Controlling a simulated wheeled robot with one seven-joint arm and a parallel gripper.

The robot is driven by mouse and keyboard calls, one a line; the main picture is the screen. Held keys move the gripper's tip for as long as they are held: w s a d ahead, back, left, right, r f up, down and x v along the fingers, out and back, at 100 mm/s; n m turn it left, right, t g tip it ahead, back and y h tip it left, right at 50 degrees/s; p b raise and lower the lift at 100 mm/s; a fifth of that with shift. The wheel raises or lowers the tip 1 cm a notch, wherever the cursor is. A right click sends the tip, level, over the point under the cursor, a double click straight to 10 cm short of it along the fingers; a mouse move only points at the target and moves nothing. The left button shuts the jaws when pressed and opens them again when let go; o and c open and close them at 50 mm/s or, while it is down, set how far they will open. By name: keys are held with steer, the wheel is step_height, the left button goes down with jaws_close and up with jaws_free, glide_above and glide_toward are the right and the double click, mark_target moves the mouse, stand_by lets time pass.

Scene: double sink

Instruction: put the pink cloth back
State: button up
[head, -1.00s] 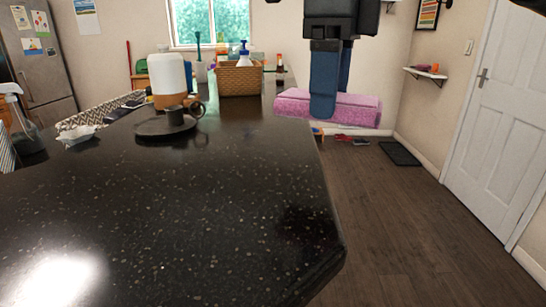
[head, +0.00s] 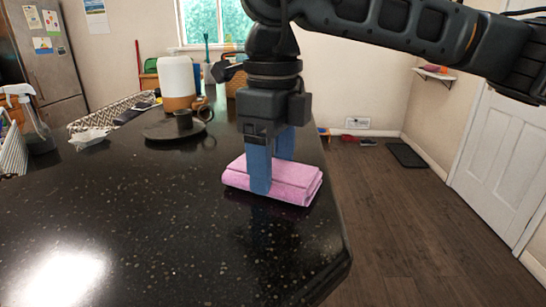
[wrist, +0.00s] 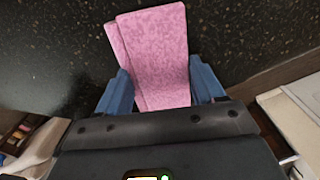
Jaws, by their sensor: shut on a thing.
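The pink cloth (head: 297,184) is folded into a thick rectangle. In the head view it is at the right edge of the dark speckled counter (head: 150,225), low at its surface; I cannot tell whether it fully rests there. My gripper (head: 272,180) points down with its blue fingers on either side of the cloth, shut on it. In the wrist view the cloth (wrist: 157,60) lies between the two blue fingers (wrist: 160,92) and extends beyond them. The near finger hides part of the cloth in the head view.
A dark plate with a cup (head: 183,121), a white and brown dispenser (head: 176,80) and a wicker basket stand behind on the counter. A spray bottle (head: 35,125) stands at the left. The front of the counter is clear. Open floor (head: 400,230) lies to the right.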

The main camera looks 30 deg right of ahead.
mark_target(273, 169)
steer(key=shift+f, duration=0.15)
steer(key=o, duration=1.1)
step_height(273, 169, up, 12)
steer(key=shift+r, duration=0.2)
stand_by(0.4)
